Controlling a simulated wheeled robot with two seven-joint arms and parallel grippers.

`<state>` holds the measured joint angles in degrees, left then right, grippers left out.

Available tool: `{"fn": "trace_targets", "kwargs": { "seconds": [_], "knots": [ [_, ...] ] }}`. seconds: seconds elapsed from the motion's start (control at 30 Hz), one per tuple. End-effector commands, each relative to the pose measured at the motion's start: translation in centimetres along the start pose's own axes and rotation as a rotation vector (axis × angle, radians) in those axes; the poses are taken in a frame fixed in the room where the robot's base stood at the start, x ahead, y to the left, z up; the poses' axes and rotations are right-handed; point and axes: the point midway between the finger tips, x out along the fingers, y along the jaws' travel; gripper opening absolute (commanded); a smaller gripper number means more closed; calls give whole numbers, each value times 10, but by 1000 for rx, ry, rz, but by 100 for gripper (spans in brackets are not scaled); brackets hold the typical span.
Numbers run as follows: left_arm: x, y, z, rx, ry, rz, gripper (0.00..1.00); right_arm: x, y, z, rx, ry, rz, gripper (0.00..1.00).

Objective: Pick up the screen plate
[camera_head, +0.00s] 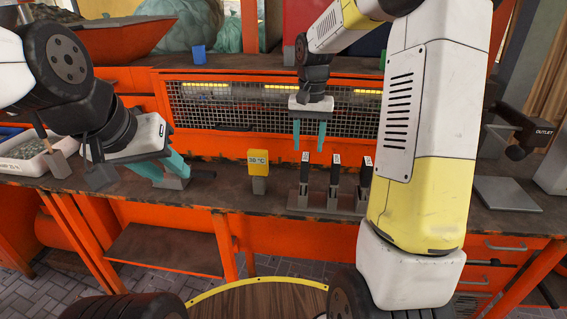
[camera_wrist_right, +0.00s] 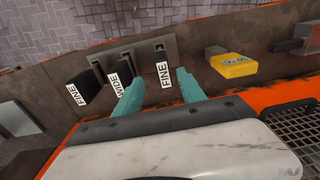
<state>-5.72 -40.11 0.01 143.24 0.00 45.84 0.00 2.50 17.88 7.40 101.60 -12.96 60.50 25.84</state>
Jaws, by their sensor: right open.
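Three dark screen plates with white labels stand upright in a grey slotted rack (camera_head: 325,205) on the bench. The left one (camera_head: 305,178) is the FINE plate (camera_wrist_right: 163,74) nearest the yellow block. The middle plate (camera_head: 334,177) reads WIDE (camera_wrist_right: 125,78) in the right wrist view. The right plate (camera_head: 365,182) is another FINE plate (camera_wrist_right: 78,94). My right gripper (camera_head: 309,149) points down, open and empty, above the left plate; its teal fingers (camera_wrist_right: 160,76) appear on either side of that plate in the wrist view. My left gripper (camera_head: 167,171) is low over the bench at left; its jaw gap is unclear.
A yellow block with a display (camera_head: 258,163) stands left of the rack. A grey flat plate (camera_head: 505,194) lies at right, below the OUTLET part (camera_head: 532,132). A white tray (camera_head: 28,160) is at far left. A mesh-fronted orange guard (camera_head: 235,110) rises behind the bench.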

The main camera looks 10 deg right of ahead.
Motion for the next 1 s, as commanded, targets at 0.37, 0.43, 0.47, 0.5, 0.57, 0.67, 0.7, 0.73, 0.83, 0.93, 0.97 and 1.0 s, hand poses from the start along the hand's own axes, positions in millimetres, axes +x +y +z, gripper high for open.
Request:
{"fn": "trace_targets", "kwargs": {
  "seconds": [0.37,0.43,0.47,0.5,0.57,0.67,0.7,0.73,0.83,0.93,0.97,1.0],
  "knots": [
    [0,0,0,0,0,0,36,39,-1,-9,18,-27,13,47],
    [0,0,0,0,0,0,36,47,0,-8,18,-27,13,47],
    [0,0,0,0,0,0,36,51,0,-7,18,-28,13,47],
    [0,0,0,0,0,0,36,57,1,-7,18,-27,12,47],
    [0,0,0,0,0,0,36,67,2,-5,17,-29,12,47],
    [0,0,0,0,0,0,36,81,2,-5,18,-27,12,47],
    [0,0,0,0,0,0,36,85,2,-5,18,-27,12,47],
    [0,0,0,0,0,0,36,88,2,-5,18,-27,12,47],
    [0,0,0,0,0,0,36,92,2,-5,18,-24,11,47],
    [0,0,0,0,0,0,36,92,2,-5,18,-23,11,47],
    [0,0,0,0,0,0,36,92,2,-5,18,-23,11,47],
    [0,0,0,0,0,0,36,92,2,-5,18,-23,11,47]
  ]
}}
